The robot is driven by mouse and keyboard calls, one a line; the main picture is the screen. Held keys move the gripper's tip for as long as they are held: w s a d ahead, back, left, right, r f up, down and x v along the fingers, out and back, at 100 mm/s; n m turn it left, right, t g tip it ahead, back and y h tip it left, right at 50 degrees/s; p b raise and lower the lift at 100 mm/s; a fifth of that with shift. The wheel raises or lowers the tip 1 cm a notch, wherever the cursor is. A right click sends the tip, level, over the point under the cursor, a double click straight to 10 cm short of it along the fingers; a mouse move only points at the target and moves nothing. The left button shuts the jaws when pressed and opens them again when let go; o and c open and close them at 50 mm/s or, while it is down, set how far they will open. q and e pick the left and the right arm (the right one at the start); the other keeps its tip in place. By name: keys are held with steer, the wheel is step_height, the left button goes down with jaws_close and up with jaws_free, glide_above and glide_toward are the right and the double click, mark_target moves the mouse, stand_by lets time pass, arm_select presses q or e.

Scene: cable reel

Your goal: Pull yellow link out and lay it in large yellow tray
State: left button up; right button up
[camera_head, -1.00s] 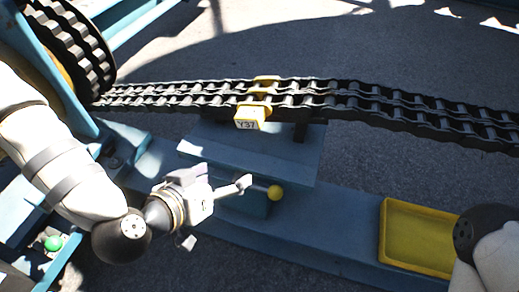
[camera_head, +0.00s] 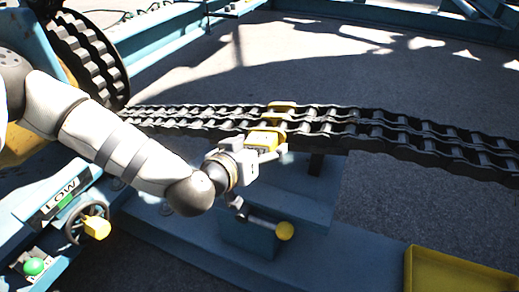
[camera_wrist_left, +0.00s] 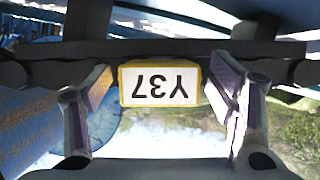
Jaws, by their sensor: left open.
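The yellow link (camera_head: 266,138) sits in the dark chain (camera_head: 350,122). In the left wrist view the link's label plate (camera_wrist_left: 160,83) reads Y37 upside down, with a yellow rim. My left gripper (camera_head: 268,150) is at the near side of the link. In the wrist view its two fingers (camera_wrist_left: 160,100) stand open on either side of the plate, with gaps showing. The large yellow tray (camera_head: 412,272) is at the lower right, partly cut off by the picture edge, and its visible part is empty. My right gripper is not in view.
A blue stand (camera_head: 318,205) is under the chain. A lever with a yellow knob (camera_head: 284,231) sticks out below my left gripper. A handwheel (camera_head: 88,222), a LOW sign (camera_head: 62,196) and a green button (camera_head: 34,266) are at left. A toothed reel (camera_head: 92,62) is at upper left.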

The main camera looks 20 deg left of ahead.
arm_select(q)
steer(key=shift+c, duration=0.6)
steer(key=c, duration=1.5)
steer(key=s+p, duration=0.7)
steer(key=s, duration=0.8)
steer(key=shift+s+a, duration=0.2)
steer(key=shift+a, duration=0.05)
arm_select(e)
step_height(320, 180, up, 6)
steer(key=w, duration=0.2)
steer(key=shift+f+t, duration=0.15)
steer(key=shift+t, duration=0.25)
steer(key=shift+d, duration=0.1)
arm_select(q)
steer(key=shift+r, duration=0.15)
